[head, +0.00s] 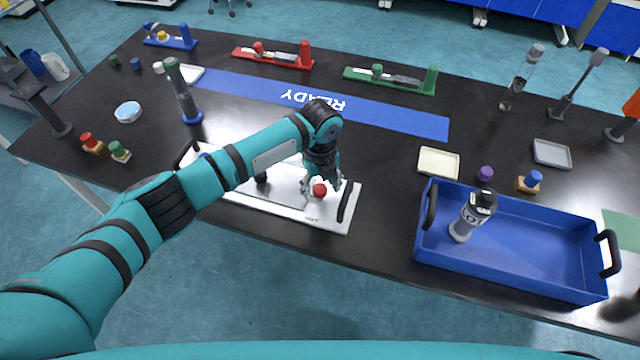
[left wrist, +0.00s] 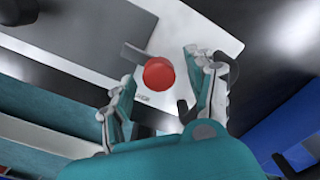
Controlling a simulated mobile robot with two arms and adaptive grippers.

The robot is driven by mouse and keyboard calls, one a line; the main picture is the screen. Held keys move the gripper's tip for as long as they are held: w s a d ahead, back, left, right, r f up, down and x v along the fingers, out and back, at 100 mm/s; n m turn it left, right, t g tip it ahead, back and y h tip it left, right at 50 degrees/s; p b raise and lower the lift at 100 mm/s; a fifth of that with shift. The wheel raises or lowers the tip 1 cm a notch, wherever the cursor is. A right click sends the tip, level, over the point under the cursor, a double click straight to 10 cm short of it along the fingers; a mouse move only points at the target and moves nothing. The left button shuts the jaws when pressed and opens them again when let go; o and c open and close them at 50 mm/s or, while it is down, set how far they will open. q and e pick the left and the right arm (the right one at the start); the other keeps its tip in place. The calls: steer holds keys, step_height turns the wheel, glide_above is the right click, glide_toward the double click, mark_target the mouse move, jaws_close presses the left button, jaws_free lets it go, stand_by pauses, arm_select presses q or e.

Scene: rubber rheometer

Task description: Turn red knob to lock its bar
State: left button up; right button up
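A red round knob (head: 319,190) stands at the right part of a white tray (head: 325,223) with black handles. It also shows in the left wrist view as a red disc (left wrist: 158,74), with a short dark grey bar (left wrist: 136,53) beside it. My left gripper (head: 322,184) is over the knob, pointing down. In the left wrist view its fingers are spread on both sides of the knob, with gaps visible. Another red knob (head: 258,47) sits on a red fixture (head: 285,64) with a silver bar and red post at the back. My right gripper is not seen.
A blue tray (head: 510,274) holding a grey bottle (head: 472,215) stands at the right. A green fixture (head: 429,82) stands behind the blue READY strip (head: 400,121). Small capped blocks and a tall grey tool (head: 184,92) stand at the left.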

mark_target(320, 188)
arm_select(q)
step_height(320, 188, up, 12)
stand_by(0.6)
steer(key=shift+f, duration=0.1)
stand_by(0.4)
